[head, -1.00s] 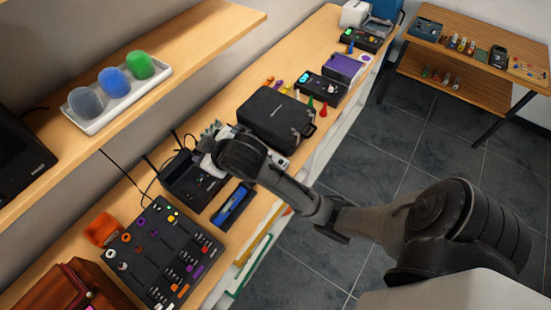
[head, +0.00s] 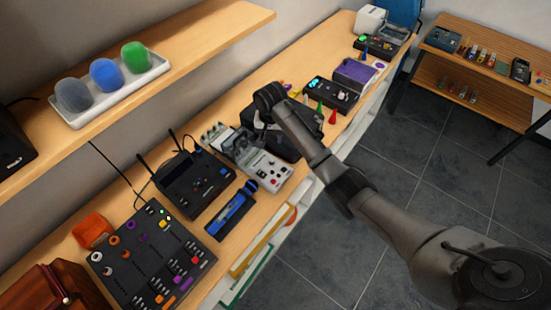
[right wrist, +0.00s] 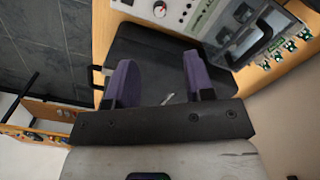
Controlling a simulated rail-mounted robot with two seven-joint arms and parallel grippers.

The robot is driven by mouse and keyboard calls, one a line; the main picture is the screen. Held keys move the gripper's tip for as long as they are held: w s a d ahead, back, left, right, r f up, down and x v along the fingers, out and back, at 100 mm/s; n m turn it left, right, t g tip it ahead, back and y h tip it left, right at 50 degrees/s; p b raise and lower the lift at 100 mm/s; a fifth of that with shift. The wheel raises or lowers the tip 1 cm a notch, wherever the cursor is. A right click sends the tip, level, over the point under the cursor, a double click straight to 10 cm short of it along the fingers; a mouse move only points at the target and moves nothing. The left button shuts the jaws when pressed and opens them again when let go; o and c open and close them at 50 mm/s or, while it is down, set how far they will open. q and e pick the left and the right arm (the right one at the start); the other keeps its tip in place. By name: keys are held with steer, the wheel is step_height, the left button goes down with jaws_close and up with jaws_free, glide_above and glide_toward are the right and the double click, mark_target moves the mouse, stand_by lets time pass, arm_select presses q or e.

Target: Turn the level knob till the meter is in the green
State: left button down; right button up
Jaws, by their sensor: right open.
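A pale instrument (head: 268,173) with a panel of small controls stands mid-bench. In the right wrist view its white panel (right wrist: 180,13) carries a red-marked knob (right wrist: 160,9). Beside the panel is a grey section with a clear, framed cover (right wrist: 262,38); a meter reading cannot be made out, and I cannot read the knob labels. My right gripper (right wrist: 158,75) has its two purple fingers apart, with nothing between them. It is over the black case (right wrist: 150,58), beside the instrument and not touching the knob. My left gripper is not in view.
The black case (head: 284,148) lies right beside the instrument, partly hidden by my arm. A black box with antennas (head: 195,187), a blue-topped tool in a tray (head: 232,211) and a dark switch panel (head: 150,260) crowd the near bench. A shelf (head: 185,72) overhangs the back.

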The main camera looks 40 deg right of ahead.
mark_target(272, 160)
steer(key=shift+m, duration=0.3)
step_height(272, 160, down, 12)
steer(key=shift+s+r+b, duration=0.1)
steer(key=shift+r+b, duration=0.05)
steer(key=shift+b, duration=0.25)
steer(key=shift+f, duration=1.05)
steer(key=shift+c, duration=0.3)
